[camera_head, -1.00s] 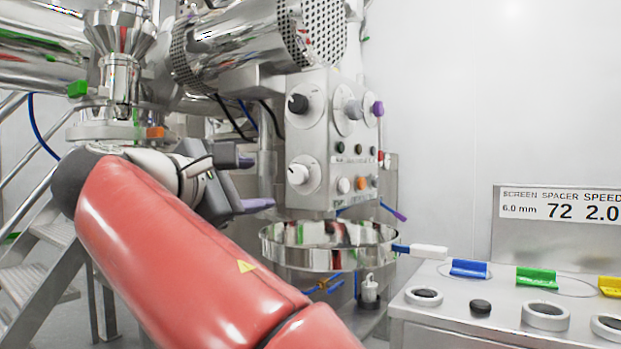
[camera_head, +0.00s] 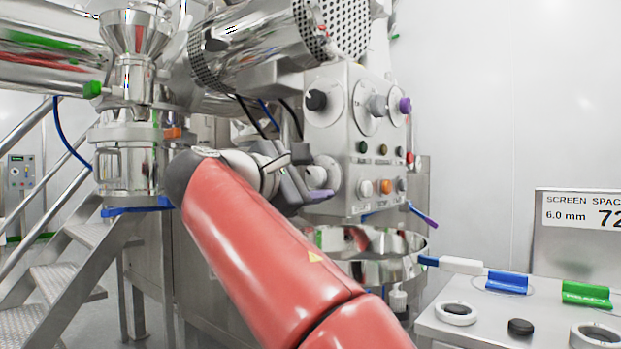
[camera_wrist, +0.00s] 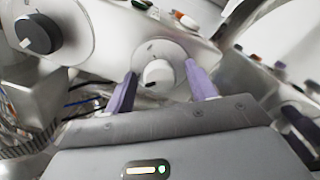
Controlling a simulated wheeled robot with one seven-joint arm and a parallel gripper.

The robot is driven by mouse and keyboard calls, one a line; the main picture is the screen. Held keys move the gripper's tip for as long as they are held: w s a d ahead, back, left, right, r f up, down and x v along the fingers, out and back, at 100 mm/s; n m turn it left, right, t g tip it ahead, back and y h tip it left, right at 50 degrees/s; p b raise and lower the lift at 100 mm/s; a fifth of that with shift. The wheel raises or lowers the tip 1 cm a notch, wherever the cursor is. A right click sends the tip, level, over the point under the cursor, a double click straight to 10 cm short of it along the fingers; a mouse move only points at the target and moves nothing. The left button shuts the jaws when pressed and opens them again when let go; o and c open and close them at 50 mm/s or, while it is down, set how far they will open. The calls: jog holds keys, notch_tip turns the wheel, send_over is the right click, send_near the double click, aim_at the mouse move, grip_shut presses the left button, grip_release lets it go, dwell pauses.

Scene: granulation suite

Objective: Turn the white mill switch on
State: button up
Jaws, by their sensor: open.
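The white mill switch (camera_wrist: 158,73) is a round white knob with a dark mark, on a pale round plate on the grey control panel (camera_head: 345,200). In the wrist view it lies between the two purple fingertips of my gripper (camera_wrist: 161,69). My gripper is open, one finger on each side of the knob; I cannot tell whether either touches it. In the head view the white switch (camera_head: 316,177) is partly hidden by my gripper (camera_head: 308,180), which is at the panel's lower left.
A black knob (camera_head: 316,100) sits above the white one. A grey knob (camera_head: 377,105), a purple knob (camera_head: 405,105) and an orange button (camera_head: 386,187) are also on the panel. A steel bowl (camera_head: 400,243) is below. A bench with coloured blocks (camera_head: 507,281) stands at right.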

jog(key=shift+c, duration=0.5)
jog(key=c, duration=0.9)
jog(key=shift+m, duration=0.3)
jog(key=m, duration=0.3)
jog(key=shift+m, duration=0.3)
jog(key=m, duration=0.4)
jog(key=shift+f+m+b, duration=0.1)
jog(key=shift+m+b, duration=0.2)
jog(key=m+b, duration=0.1)
jog(key=m, duration=0.3)
jog(key=shift+m, duration=0.3)
jog(key=shift+f+m+b, duration=0.1)
jog(key=shift+m+b, duration=0.45)
jog(key=shift+m, duration=1.65)
